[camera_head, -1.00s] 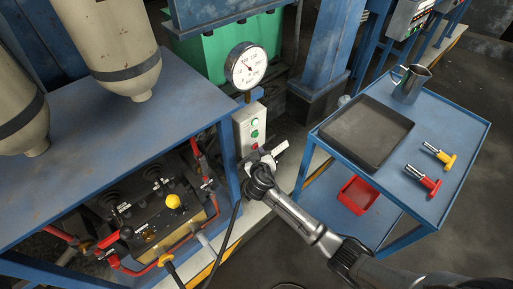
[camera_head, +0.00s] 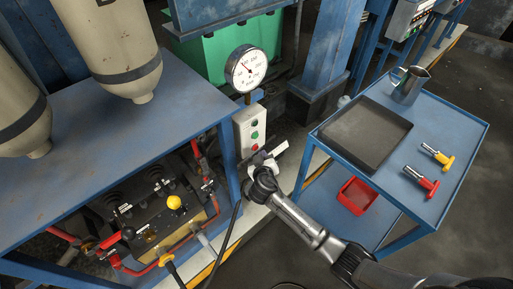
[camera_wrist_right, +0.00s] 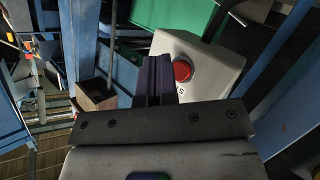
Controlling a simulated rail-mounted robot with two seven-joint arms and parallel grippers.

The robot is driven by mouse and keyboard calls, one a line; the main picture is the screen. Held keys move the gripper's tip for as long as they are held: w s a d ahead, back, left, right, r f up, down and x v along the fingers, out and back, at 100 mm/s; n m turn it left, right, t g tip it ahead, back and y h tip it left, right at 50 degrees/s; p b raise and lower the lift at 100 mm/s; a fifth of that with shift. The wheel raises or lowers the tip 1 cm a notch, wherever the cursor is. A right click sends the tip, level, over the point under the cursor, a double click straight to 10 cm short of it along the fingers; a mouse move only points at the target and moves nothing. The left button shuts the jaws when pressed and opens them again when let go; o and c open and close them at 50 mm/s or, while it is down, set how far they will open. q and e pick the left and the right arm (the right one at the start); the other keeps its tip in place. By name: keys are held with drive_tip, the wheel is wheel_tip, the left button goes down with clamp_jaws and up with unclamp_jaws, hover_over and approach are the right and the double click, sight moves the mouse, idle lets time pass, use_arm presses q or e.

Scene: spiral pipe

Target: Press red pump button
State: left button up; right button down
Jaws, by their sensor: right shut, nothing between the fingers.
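The red button (camera_head: 254,148) is the lowest control on a pale upright control box (camera_head: 247,126), below a green button (camera_head: 255,135). In the right wrist view the red button (camera_wrist_right: 182,70) is large, on the pale box face, just right of my fingers. My right gripper (camera_head: 257,158) is at the lower part of the box, close to the red button. In the wrist view its dark fingers (camera_wrist_right: 155,66) are together and empty. I cannot tell whether they touch the box; they are beside the button in the picture. My left gripper is not in view.
A round pressure gauge (camera_head: 247,68) stands above the box. A blue bench (camera_head: 95,130) with a valve panel is at left. A blue cart (camera_head: 455,125) with a dark tray (camera_head: 365,132), a metal jug (camera_head: 409,85) and two handled tools is at right.

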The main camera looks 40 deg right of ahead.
drive_tip(key=shift+s+d+p, duration=0.15)
drive_tip(key=shift+s+p, duration=0.4)
drive_tip(key=shift+s, duration=0.7)
drive_tip(key=shift+s+d+p, duration=0.1)
drive_tip(key=shift+s+p, duration=0.45)
drive_tip(key=shift+s, duration=0.65)
